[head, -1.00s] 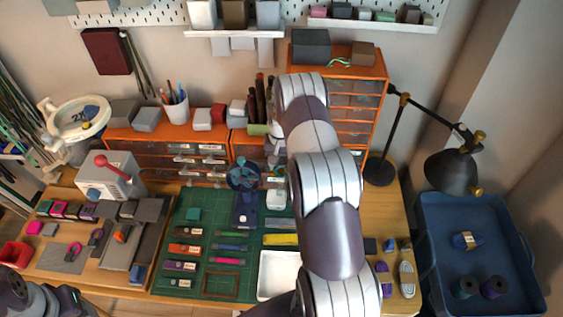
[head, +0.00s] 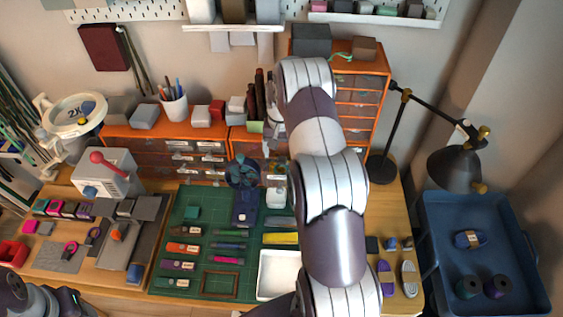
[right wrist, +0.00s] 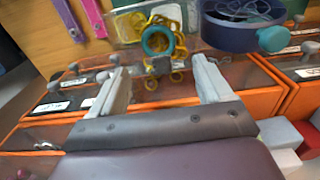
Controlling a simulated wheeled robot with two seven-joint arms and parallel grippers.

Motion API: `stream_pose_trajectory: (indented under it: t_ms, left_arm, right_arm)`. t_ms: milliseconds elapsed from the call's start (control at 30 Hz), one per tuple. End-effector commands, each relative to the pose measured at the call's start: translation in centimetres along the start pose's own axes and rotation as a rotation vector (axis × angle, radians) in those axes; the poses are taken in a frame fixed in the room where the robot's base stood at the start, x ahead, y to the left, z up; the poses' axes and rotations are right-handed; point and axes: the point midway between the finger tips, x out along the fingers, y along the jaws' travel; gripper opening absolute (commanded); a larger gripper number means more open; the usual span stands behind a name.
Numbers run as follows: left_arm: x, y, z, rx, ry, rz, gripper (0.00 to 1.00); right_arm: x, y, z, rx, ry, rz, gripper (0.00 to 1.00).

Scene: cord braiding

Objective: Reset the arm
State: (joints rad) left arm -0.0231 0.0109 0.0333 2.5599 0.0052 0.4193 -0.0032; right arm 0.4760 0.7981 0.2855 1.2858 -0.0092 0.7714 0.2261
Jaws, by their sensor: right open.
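My right arm rises through the middle of the head view and bends down at the orange drawer units. Its gripper (right wrist: 160,64) shows best in the right wrist view, its two pale fingers wide apart with nothing held between them. Beyond the fingers, clear bins hold yellow rings and a teal ring (right wrist: 158,41). A dark blue round container (right wrist: 238,30) with a teal knob is just past the right finger. In the head view my right arm hides the fingers. Part of my left arm shows at the lower left corner, with its gripper out of sight.
Orange drawers (head: 357,110) stand behind the bench. A green cutting mat (head: 190,214) carries several tools and a white tray (head: 261,288). A black lamp (head: 452,170) and a blue tray (head: 432,225) with spools are at the right. A magnifier (head: 72,132) stands at the left.

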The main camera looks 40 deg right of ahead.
Motion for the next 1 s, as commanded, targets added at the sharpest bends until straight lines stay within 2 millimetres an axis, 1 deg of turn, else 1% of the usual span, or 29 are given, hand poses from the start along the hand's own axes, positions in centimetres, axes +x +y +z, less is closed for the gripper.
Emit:
stream_pose_trajectory:
  t_ms: [33, 100, 200, 233, 300, 433, 600, 667, 700, 767, 800, 867, 900, 967, 1000]
  left_arm:
    - [0.8, 0.0, 0.1, 0.000, 0.000, 0.000, 0.48]
    - [1.3, 0.0, 0.2, 0.000, 0.000, 0.000, 0.48]
    - [1.8, 0.0, 0.2, 0.000, 0.000, 0.000, 0.48]
    - [1.4, 0.0, 0.2, 0.000, 0.000, 0.000, 0.48]
    - [1.2, 0.0, 0.1, 0.000, 0.000, 0.000, 0.48]
    - [1.2, 0.0, 0.1, 0.000, 0.000, 0.000, 0.48]
    - [1.2, 0.0, 0.1, 0.000, 0.000, 0.000, 0.48]
    - [1.2, 0.0, 0.1, 0.000, 0.000, 0.000, 0.48]
    - [1.2, 0.0, 0.1, 0.000, 0.000, 0.000, 0.48]
    - [1.2, 0.0, 0.1, 0.000, 0.000, 0.000, 0.48]
    - [1.2, 0.0, 0.1, 0.000, 0.000, 0.000, 0.48]
    - [1.2, 0.0, 0.1, 0.000, 0.000, 0.000, 0.48]
    - [1.2, 0.0, 0.1, 0.000, 0.000, 0.000, 0.48]
    - [1.2, 0.0, 0.1, 0.000, 0.000, 0.000, 0.48]
    - [1.2, 0.0, 0.1, 0.000, 0.000, 0.000, 0.48]
  right_arm:
    - [-1.1, -0.1, -0.2, 0.000, 0.008, -0.002, 0.82]
    - [-3.0, 0.0, -0.1, 0.000, 0.008, -0.002, 0.82]
    - [-5.2, 0.0, -0.1, 0.000, 0.004, -0.001, 0.82]
    - [-6.0, 0.0, 0.0, 0.000, 0.003, -0.001, 0.82]
    - [-7.0, 0.0, 0.0, 0.000, 0.001, -0.001, 0.82]
    - [-7.6, 0.0, 0.0, 0.000, -0.001, 0.000, 0.82]
    - [-7.7, 0.0, 0.0, -0.004, 0.000, 0.000, 0.82]
    - [-7.5, -0.1, -0.5, -0.027, 0.029, -0.007, 0.82]
    - [-6.4, 0.0, 0.2, -0.048, 0.023, -0.006, 0.82]
    - [-5.3, 0.3, 2.2, -0.081, 0.010, -0.005, 0.82]
    - [-5.1, -0.1, 4.1, -0.121, 0.010, -0.006, 0.82]
    - [-5.5, -1.2, 7.7, -0.203, 0.015, -0.008, 0.82]
    - [-5.9, -2.0, 10.5, -0.263, 0.021, -0.010, 0.82]
    - [-6.7, -3.0, 14.8, -0.355, 0.033, -0.014, 0.82]
    - [-7.3, -3.4, 17.6, -0.415, 0.041, -0.017, 0.82]
